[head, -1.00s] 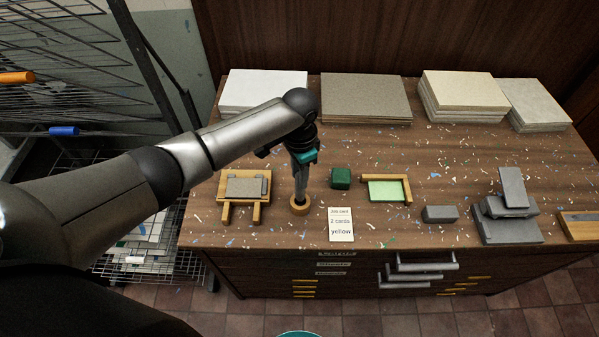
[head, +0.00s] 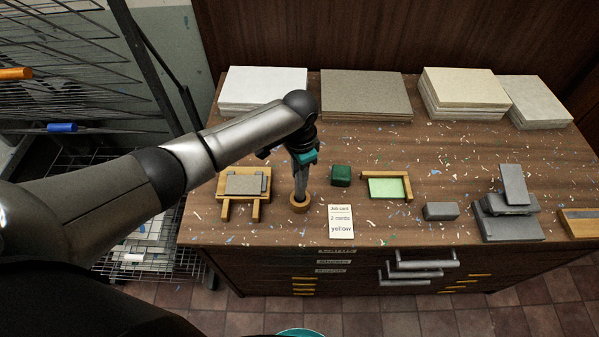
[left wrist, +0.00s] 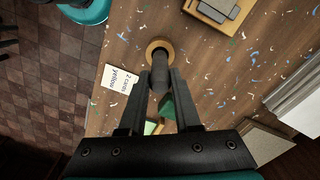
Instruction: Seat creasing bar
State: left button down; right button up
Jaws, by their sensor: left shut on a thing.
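My left gripper (head: 300,185) points down over a round wooden holder (head: 299,206) on the bench top. In the left wrist view its fingers (left wrist: 160,78) are shut on a dark grey rod (left wrist: 159,62), whose lower end is at the wooden holder (left wrist: 150,44). How deep the rod sits in the holder is hidden. A wooden jig (head: 228,201) with a grey plate and a grey bar (head: 264,184) on it stands to the left; which piece is the creasing bar is not clear. My right gripper is not in view.
A green block (head: 341,176) and a wooden corner frame with a green card (head: 386,188) are right of the gripper. A job card (head: 341,222) lies in front. Grey blocks (head: 513,205) stand farther right. Paper stacks (head: 365,97) line the back.

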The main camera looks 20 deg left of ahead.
pick_arm(q)
jog(key=shift+f+b, duration=1.15)
jog(key=shift+f, duration=0.65)
jog(key=c, duration=0.5)
grip_release()
jog(key=shift+c, duration=0.2)
notch_tip(320, 180, up, 15)
jog(key=shift+r+p, duration=0.15)
jog(key=shift+p, duration=0.25)
